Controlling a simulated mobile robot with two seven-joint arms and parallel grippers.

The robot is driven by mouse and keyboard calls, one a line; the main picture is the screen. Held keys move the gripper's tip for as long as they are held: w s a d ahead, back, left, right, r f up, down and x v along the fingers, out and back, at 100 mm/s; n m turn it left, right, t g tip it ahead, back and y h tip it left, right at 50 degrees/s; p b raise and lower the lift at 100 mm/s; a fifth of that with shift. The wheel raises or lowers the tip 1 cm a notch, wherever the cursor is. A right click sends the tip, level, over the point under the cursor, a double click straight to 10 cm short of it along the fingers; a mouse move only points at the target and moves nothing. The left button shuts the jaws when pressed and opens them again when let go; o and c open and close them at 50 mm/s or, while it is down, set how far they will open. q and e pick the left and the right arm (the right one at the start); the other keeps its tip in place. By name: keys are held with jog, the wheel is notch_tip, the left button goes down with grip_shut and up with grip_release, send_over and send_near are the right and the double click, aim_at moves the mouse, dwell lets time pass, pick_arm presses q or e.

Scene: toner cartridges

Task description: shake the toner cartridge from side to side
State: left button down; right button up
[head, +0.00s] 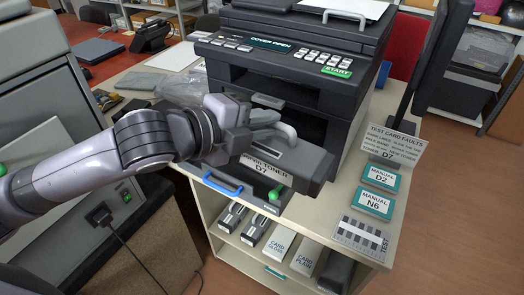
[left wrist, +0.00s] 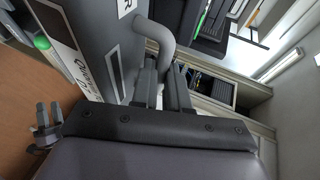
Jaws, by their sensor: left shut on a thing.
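My left gripper (head: 262,122) is shut on the grey handle of the toner cartridge (head: 305,160). The cartridge is a long dark grey block with a label ending in "TONER D7", held in front of the printer's open front and above the stand's top. In the left wrist view my left gripper's fingers (left wrist: 160,88) close on the curved handle, and the cartridge (left wrist: 98,35) extends up and left. The gripper hides part of the handle. A small two-pronged grey shape at the left of the left wrist view looks like my right gripper (left wrist: 48,118), its fingers apart.
A blue handle (head: 222,184) sits below the cartridge. Teal manuals (head: 379,176), a test sheet (head: 360,234) and a fault card (head: 393,143) lie or stand at right. Shelves below hold boxes.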

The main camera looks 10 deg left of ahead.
aim_at(292, 133)
pick_arm(q)
jog(key=d, duration=0.1)
jog(key=s+d, duration=0.1)
jog(key=d, duration=0.2)
jog(key=shift+s+f, duration=0.1)
jog(key=shift+s, duration=0.2)
jog(key=shift+s+d, duration=0.15)
jog(key=shift+d, duration=0.15)
pick_arm(e)
jog(key=shift+a+r, duration=0.1)
jog(key=shift+a, duration=0.15)
